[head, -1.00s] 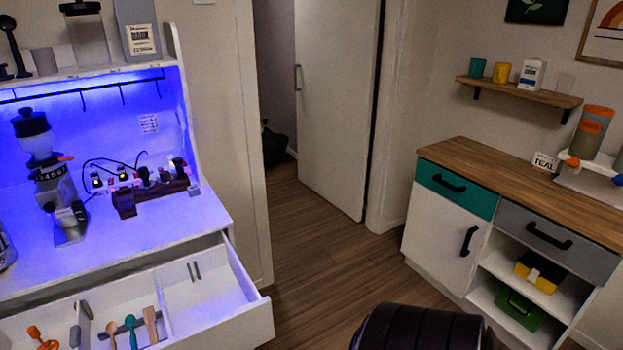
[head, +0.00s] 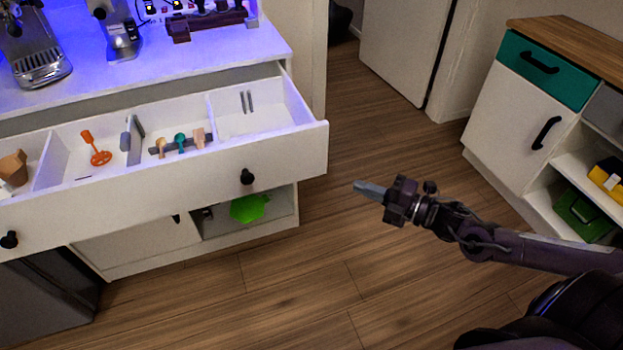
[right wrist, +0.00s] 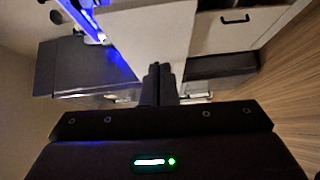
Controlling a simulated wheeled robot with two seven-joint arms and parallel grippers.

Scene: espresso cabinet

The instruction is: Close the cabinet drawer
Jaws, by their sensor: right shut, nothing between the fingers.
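The white cabinet drawer (head: 285,158) is pulled out from under the espresso counter in the head view. Its front has two black knobs, one at the right (head: 247,177) and one at the left (head: 9,240). Divided compartments inside hold utensils. My right gripper (head: 358,187) is shut and empty, to the right of the drawer's right front corner and apart from it, above the floor. In the right wrist view its shut fingers (right wrist: 160,82) point toward white cabinet surfaces. My left gripper is not in view.
Below the drawer is an open shelf with a green item (head: 249,208). A white cabinet with a teal drawer (head: 546,70) stands at the right. The wood floor (head: 310,270) between the cabinets is clear.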

